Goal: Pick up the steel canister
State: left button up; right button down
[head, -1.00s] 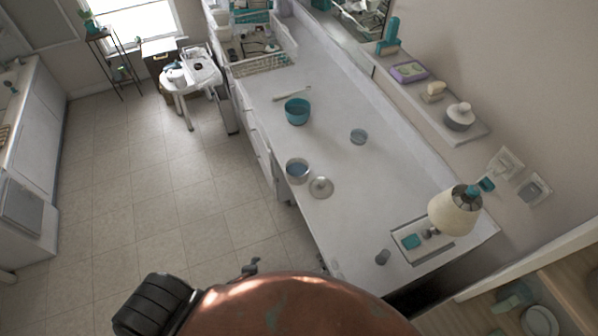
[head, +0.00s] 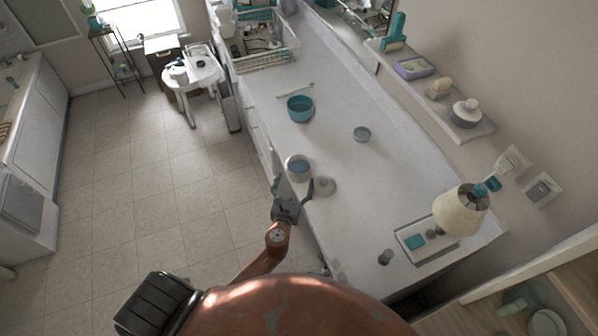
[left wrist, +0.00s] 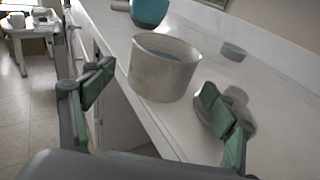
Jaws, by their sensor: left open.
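The steel canister (head: 298,168) is a round, open-topped grey pot. It stands upright near the left edge of the white counter. In the left wrist view the canister (left wrist: 163,72) is straight ahead, with a bluish interior. My left gripper (head: 292,189) is open and empty at the counter edge, just on the near side of the canister. In the left wrist view its two green-padded fingers (left wrist: 157,88) are spread to either side of the canister's lower part, with the canister beyond them. I cannot tell whether either finger touches it. My right gripper is out of view.
A round lid (head: 326,186) lies right of the canister, close to my right-hand finger. A teal bowl (head: 300,109) stands farther back, with a small grey dish (head: 362,134) to its right. A lamp (head: 460,208) and tray (head: 428,246) are at the right front.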

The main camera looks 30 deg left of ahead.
aim_at(301, 162)
pick_arm(q)
jog(key=x, duration=0.6)
jog(key=shift+w+f+b, duration=0.2)
jog(key=shift+f+b, duration=0.1)
jog(key=shift+b, duration=0.1)
jog(key=shift+c, duration=0.7)
jog(key=shift+r, duration=0.1)
jog(key=c, duration=1.3)
